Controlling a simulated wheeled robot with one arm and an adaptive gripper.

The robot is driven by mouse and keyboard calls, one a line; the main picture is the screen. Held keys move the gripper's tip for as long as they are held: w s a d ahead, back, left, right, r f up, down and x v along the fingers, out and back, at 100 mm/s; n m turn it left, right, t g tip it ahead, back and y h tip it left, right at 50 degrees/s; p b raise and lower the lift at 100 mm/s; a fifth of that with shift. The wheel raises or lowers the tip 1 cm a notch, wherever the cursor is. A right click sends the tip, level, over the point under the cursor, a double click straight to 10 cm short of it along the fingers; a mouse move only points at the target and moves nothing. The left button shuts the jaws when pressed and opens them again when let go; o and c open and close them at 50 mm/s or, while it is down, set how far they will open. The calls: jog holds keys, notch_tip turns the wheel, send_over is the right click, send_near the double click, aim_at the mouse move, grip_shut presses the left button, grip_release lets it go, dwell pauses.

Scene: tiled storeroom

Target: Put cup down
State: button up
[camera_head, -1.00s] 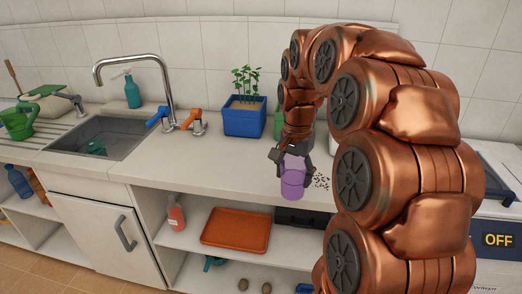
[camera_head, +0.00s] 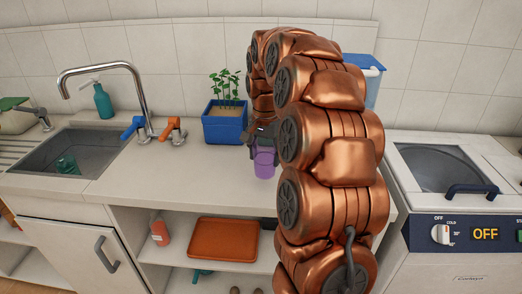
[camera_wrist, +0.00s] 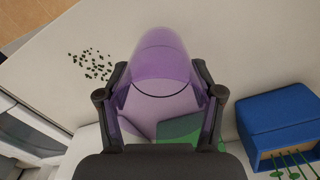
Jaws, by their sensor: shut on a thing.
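The translucent purple cup (camera_head: 264,164) is held in my gripper (camera_head: 262,138) over the front part of the white counter, right of the blue planter. In the wrist view the cup (camera_wrist: 160,75) fills the space between the two dark fingers of my gripper (camera_wrist: 160,103), which touch its sides. The counter (camera_wrist: 215,25) shows through and around the cup. I cannot tell whether the cup's base touches the counter. My copper arm hides the counter to the right of the cup in the head view.
A blue planter (camera_head: 226,122) with seedlings stands left of the cup. Dark specks (camera_wrist: 92,64) lie on the counter near it. The sink (camera_head: 78,150) and taps are further left. A machine (camera_head: 455,200) marked OFF stands right.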

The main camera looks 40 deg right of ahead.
jog(key=w+d, duration=0.1)
jog(key=w, duration=0.1)
jog(key=w+d+p, duration=0.1)
jog(key=w, duration=0.1)
jog(key=w+d, duration=0.1)
jog(key=w, duration=0.1)
jog(key=shift+w+d+f+p, duration=0.3)
jog(key=shift+w+d+f, duration=0.05)
jog(key=shift+d, duration=0.05)
jog(key=shift+f+p, duration=0.55)
jog(key=shift+f, duration=1.25)
jog(key=shift+f, duration=0.15)
jog(key=o, duration=1.4)
jog(key=shift+w+r+b, duration=0.1)
jog(key=shift+r+b, duration=0.8)
jog(key=shift+r, duration=5.25)
jog(key=shift+a, duration=0.1)
